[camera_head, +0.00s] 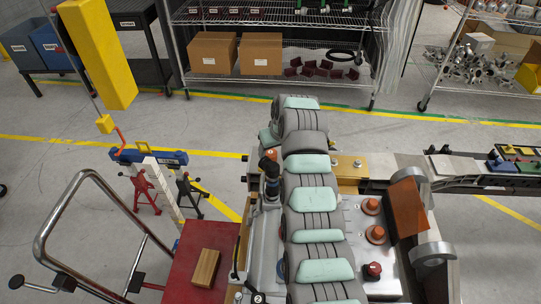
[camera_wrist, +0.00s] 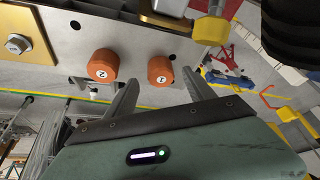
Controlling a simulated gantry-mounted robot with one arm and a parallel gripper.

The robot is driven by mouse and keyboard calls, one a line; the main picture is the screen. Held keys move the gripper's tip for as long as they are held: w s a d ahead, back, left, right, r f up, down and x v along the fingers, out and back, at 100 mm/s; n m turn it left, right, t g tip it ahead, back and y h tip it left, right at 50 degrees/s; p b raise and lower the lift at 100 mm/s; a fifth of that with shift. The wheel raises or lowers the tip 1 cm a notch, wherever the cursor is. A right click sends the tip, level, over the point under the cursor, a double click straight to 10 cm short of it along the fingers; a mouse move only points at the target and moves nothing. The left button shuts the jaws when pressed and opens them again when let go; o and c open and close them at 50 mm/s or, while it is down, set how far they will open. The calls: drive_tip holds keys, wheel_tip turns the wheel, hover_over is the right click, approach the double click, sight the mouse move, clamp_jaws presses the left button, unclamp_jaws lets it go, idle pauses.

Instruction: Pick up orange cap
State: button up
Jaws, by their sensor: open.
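In the wrist view, two orange caps sit on a grey metal plate (camera_wrist: 70,35). The cap marked like a 2 (camera_wrist: 103,66) is left of the cap marked like a 1 (camera_wrist: 160,71). My gripper (camera_wrist: 161,78) is open and empty. The right cap appears between its fingertips, the left cap outside the left finger; whether the fingers touch either is unclear. In the head view, orange caps stand on the plate right of my arm, an upper one (camera_head: 372,205) and a lower one (camera_head: 376,235), with a darker red one (camera_head: 372,270) below. My gripper is hidden there.
In the wrist view, a yellow hex part (camera_wrist: 210,29) stands close right of the caps, and a brass block (camera_wrist: 17,44) lies left. In the head view, an orange-brown panel (camera_head: 408,207) stands right of the caps. A wooden block (camera_head: 206,268) lies on a red surface (camera_head: 190,245).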

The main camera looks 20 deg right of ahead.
sight(271, 154)
drive_tip(key=shift+b+x, duration=0.3)
drive_tip(key=shift+x, duration=1.75)
clamp_jaws()
